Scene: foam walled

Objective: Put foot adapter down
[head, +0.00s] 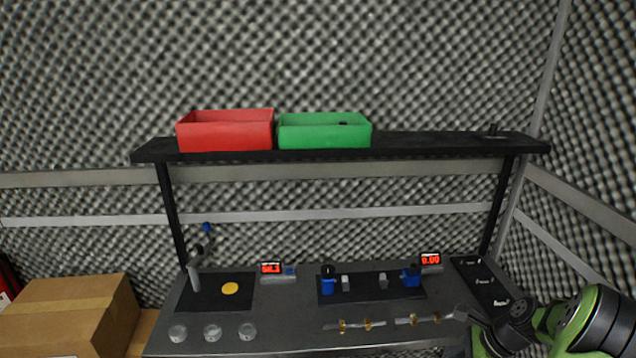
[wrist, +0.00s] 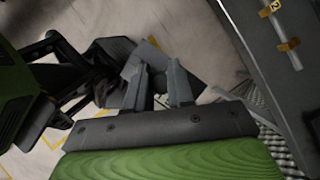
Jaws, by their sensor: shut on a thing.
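My gripper (head: 462,313) is at the right front edge of the grey table in the head view, reaching in from the right. In the wrist view its two grey fingers (wrist: 160,88) stand close together. The foot adapter (wrist: 133,63) seems to be the small grey piece at the fingertips.
The grey table (head: 275,325) holds a black mat (head: 350,294) with blue fixtures, clear round dishes (head: 212,332) and tubes with brass fittings (head: 390,321). A black panel (head: 480,280) with small parts lies at right. Red (head: 226,135) and green (head: 324,135) bins stand on the shelf.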

